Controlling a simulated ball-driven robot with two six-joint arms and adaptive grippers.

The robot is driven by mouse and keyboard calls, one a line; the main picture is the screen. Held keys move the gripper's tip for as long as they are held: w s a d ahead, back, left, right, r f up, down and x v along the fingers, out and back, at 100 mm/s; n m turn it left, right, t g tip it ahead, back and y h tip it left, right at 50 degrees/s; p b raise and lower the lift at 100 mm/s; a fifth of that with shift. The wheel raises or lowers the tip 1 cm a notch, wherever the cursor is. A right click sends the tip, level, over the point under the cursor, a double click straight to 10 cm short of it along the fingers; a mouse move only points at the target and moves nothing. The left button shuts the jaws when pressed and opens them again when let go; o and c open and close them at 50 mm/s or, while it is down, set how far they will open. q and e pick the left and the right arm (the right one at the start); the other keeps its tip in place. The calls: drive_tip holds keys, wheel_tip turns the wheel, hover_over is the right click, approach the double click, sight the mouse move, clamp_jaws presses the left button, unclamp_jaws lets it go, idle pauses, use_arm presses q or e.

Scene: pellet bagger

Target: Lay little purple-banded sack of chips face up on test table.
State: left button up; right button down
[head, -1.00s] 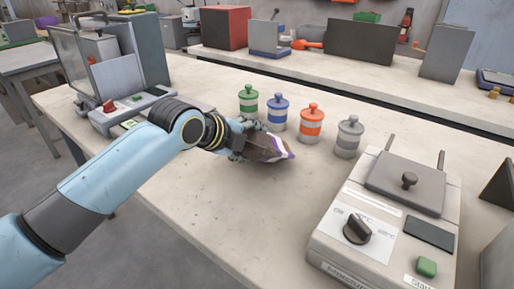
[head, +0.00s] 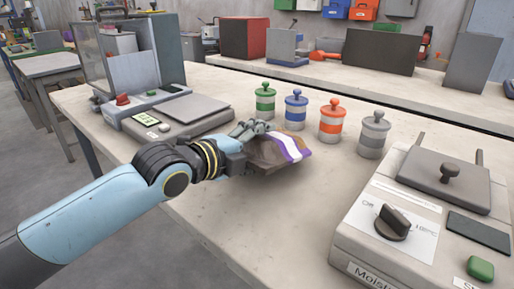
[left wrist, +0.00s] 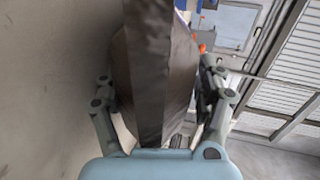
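The little sack (head: 268,152) is dark brown with a purple and white band near its right end. In the head view it is tilted, its banded face turned upward and toward me. My left gripper (head: 246,140) is shut on the sack's left end. In the left wrist view the sack (left wrist: 155,75) shows as a dark, creased shape between the fingers of the gripper (left wrist: 163,95). The sack is over the pale test table (head: 225,215), low above it; whether its lower edge touches is unclear. My right gripper is not in view.
Green (head: 265,103), blue (head: 295,110), orange (head: 332,120) and grey (head: 374,135) lidded jars stand behind the sack. A moisture device (head: 420,220) fills the right front. A flat-topped scale (head: 180,115) stands at the left. The table's front middle is clear.

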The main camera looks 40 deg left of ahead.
use_arm(q)
drive_tip(key=shift+o, duration=1)
drive_tip(key=shift+s+f, duration=0.1)
drive_tip(key=shift+s, duration=0.05)
drive_tip(key=v, duration=1)
drive_tip(key=shift+s+a, duration=0.1)
drive_tip(key=shift+s+r, duration=0.4)
drive_tip(key=shift+s, duration=0.3)
drive_tip(key=shift+s, duration=0.1)
